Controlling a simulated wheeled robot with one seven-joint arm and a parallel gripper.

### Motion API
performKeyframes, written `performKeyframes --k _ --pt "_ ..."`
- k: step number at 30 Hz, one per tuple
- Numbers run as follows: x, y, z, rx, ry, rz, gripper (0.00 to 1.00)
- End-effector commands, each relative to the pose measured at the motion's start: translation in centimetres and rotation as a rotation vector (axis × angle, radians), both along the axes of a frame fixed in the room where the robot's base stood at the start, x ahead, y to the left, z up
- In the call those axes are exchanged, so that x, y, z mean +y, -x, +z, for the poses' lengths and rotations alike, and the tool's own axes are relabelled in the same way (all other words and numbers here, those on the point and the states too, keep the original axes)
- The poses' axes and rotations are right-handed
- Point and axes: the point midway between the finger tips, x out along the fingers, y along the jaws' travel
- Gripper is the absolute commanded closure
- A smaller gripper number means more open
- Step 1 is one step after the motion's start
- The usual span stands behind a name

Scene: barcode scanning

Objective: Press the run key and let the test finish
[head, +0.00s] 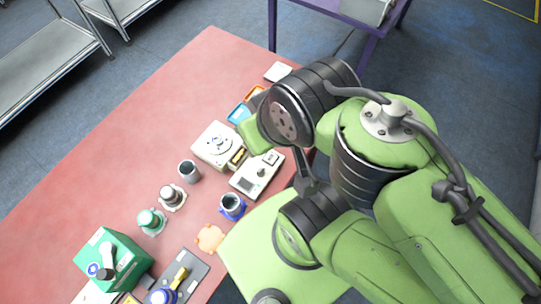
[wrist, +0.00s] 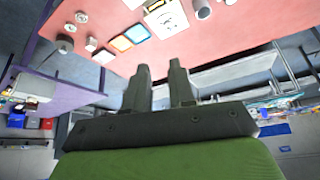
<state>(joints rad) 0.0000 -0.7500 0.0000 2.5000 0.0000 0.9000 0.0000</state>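A white instrument (head: 248,180) with a small dark screen and a round knob sits near the table's right edge. Beside it is a cream device (head: 208,152) with a round disc on top. No key label can be read, so I cannot tell which one carries the run key. In the wrist view a pale device (wrist: 166,17) shows at the top edge, partly cut off. My gripper (wrist: 159,67) is open, its two dark fingers apart with nothing between them. It points over the table's far side and touches nothing visible. In the head view my arm hides the fingers.
The red table (head: 105,150) is bare on its left. A grey cup (head: 189,172), a blue-rimmed cup (head: 232,207), a green box (head: 113,262) and a dark tray (head: 188,268) stand nearer. Blue and orange trays (wrist: 121,43) lie beyond the devices. A purple-framed table (head: 330,14) stands behind.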

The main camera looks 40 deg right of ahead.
Motion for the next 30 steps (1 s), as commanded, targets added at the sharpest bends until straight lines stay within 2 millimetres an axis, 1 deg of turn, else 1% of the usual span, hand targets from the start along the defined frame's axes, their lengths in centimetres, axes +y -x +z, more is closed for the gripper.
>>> performKeyframes --k 1,4,5,30 --pt "0.0 0.0 0.0 0.0 0.0 0.0 0.84" --pt "0.0 0.0 0.0 0.0 0.0 0.0 0.99" --pt "0.0 0.0 0.0 0.0 0.0 0.0 1.0" --pt "0.0 0.0 0.0 0.0 0.0 0.0 1.0"
